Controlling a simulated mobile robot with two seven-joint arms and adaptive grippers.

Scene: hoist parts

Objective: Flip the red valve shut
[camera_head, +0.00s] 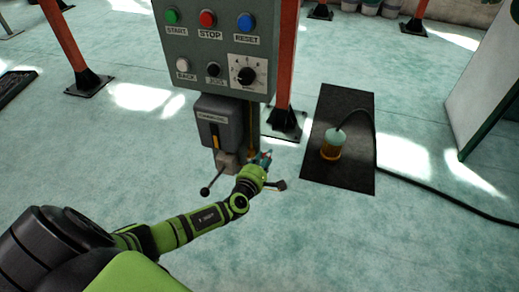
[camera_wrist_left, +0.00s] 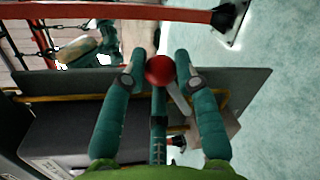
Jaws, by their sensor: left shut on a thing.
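The red valve shows in the left wrist view as a round red knob (camera_wrist_left: 159,69) on a short pale lever (camera_wrist_left: 180,103). My left gripper (camera_wrist_left: 160,56) has its teal fingers on both sides of the knob and is shut on it. In the head view my left gripper (camera_head: 264,158) is at the right side of the post, below the control panel. A small patch of red shows between its fingers; most of the valve is hidden there. My right gripper is in neither view.
The control panel (camera_head: 172,48) with several buttons and a dial stands above the gripper. A grey box (camera_head: 218,123) and a lever with a black ball (camera_head: 205,191) are left of it. A black mat (camera_head: 350,110) carries a teal and orange device (camera_head: 332,146). Floor in front is clear.

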